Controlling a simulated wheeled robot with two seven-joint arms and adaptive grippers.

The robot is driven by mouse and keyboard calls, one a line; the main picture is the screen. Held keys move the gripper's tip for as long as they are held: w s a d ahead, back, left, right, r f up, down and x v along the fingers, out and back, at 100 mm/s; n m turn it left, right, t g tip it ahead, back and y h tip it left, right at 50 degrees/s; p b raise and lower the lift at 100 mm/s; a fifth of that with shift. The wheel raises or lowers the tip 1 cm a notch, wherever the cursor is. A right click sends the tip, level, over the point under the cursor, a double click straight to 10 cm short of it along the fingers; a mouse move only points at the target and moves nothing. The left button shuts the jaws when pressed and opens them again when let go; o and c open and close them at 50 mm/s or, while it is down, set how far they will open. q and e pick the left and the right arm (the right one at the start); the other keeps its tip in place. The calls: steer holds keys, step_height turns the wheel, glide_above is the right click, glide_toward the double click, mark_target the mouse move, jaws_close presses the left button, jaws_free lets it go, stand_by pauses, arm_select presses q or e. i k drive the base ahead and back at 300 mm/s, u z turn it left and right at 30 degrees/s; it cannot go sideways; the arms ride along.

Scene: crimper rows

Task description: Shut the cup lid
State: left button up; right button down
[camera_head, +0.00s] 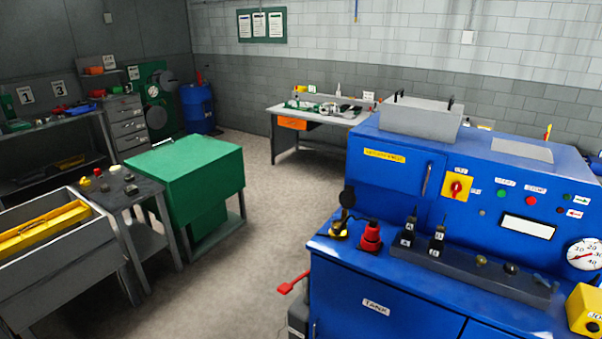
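A small yellow, cup-like thing (339,231) stands near the left end of the blue machine's ledge. A dark round disc (347,197) stands up above it and looks like its lid, raised and open. The disc is too small for me to see how it joins the cup. Neither of my grippers is in view.
The blue machine (375,290) fills the right side. Its ledge carries a dark rail (475,272) with black labelled blocks, and a yellow box (584,310) at far right. A red lever (292,284) sticks out low on the left. Open floor (265,210) lies between it and a green cabinet (195,165).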

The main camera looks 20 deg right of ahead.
mark_target(347, 198)
steer(key=u, duration=0.2)
steer(key=i, duration=1.4)
steer(key=z, duration=0.75)
